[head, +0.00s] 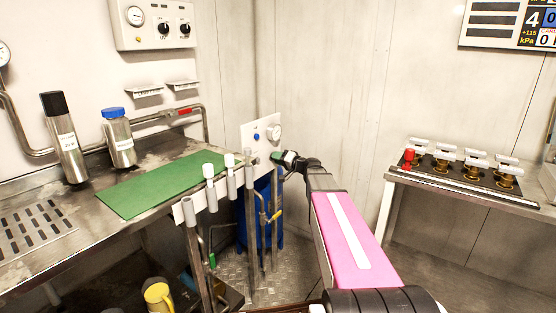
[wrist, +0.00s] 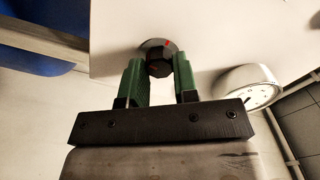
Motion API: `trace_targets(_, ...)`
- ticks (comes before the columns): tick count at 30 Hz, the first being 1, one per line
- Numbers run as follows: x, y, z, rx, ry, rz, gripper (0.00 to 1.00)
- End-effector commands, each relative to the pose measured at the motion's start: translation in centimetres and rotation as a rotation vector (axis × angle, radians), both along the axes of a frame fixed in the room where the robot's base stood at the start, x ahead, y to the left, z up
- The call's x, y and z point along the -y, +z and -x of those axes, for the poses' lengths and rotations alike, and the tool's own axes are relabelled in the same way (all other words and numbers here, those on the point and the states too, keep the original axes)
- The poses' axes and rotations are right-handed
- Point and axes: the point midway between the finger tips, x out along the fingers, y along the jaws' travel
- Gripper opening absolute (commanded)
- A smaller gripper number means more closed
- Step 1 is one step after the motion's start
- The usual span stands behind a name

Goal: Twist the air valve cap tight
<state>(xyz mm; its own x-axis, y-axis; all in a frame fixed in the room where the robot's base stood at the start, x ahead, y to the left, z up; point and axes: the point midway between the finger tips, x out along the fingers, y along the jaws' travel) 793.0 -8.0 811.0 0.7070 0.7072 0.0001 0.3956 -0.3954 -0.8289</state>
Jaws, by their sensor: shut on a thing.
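The air valve cap (wrist: 157,57) is a dark round knob with red marks on a pale panel in the wrist view. My gripper (wrist: 158,75) has green fingers, one on each side of the cap, shut on it. In the head view my gripper (head: 278,156) reaches the white panel (head: 262,129) beside the back wall corner. There the cap is hidden or too small to make out. A round white gauge sits on the panel right of the cap in the wrist view (wrist: 247,90).
A blue cylinder (head: 270,215) stands below the panel. Grey upright handles (head: 230,183) stand left of my gripper. A bench with a green mat (head: 158,183) and two bottles is at left. A side table with several brass valves (head: 462,166) is at right.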

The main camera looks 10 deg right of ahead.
Motion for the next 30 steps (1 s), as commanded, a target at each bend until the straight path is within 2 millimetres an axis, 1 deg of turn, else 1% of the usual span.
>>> trace_targets(30, 0.07, -0.17, 0.01, -0.681, -0.001, -0.681, 0.04)
